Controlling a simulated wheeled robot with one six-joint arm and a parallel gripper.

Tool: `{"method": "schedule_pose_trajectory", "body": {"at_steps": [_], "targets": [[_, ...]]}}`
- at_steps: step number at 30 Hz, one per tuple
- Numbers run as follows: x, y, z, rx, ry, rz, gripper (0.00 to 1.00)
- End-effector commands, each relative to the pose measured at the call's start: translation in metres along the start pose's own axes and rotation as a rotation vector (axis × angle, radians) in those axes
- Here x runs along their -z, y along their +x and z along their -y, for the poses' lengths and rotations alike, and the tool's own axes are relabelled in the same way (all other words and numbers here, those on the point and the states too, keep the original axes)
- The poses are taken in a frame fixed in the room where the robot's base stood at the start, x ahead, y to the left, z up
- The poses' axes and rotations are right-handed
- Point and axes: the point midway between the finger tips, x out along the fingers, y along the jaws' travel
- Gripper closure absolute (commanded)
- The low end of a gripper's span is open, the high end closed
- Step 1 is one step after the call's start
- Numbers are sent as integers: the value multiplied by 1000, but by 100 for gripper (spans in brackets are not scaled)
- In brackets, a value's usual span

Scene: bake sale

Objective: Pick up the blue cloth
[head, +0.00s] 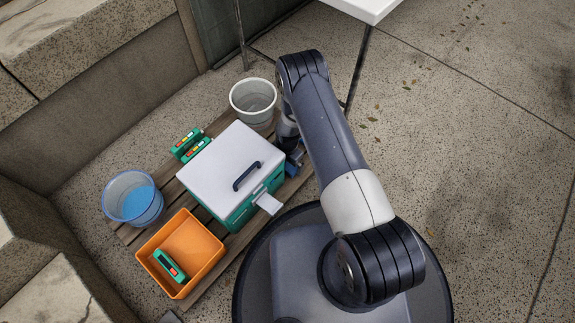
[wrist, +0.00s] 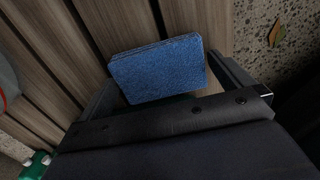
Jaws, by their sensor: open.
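The blue cloth (wrist: 158,70) is a folded, textured pad lying on brown wooden slats in the wrist view. My gripper (wrist: 165,78) is open, with one finger on each side of the cloth; the cloth lies between them. I cannot tell whether the fingers touch it. In the head view my gripper (head: 293,158) points down just right of the white-lidded green box, partly hidden by my arm, and I cannot make out the cloth clearly there.
The white-lidded green box (head: 228,172) stands on a wooden pallet (head: 128,233), close to my gripper. A pale bucket (head: 253,98) is behind, a clear bucket with blue contents (head: 134,199) at left, and an orange bin (head: 196,245) in front. Open concrete floor lies at right.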

Motion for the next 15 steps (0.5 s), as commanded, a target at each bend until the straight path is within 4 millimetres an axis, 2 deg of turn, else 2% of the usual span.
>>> {"method": "schedule_pose_trajectory", "body": {"at_steps": [2, 12, 15], "targets": [[0, 0, 0, 0, 0, 0, 2], [0, -1, 0, 0, 0, 0, 30], [0, -1, 0, 0, 0, 0, 32]]}}
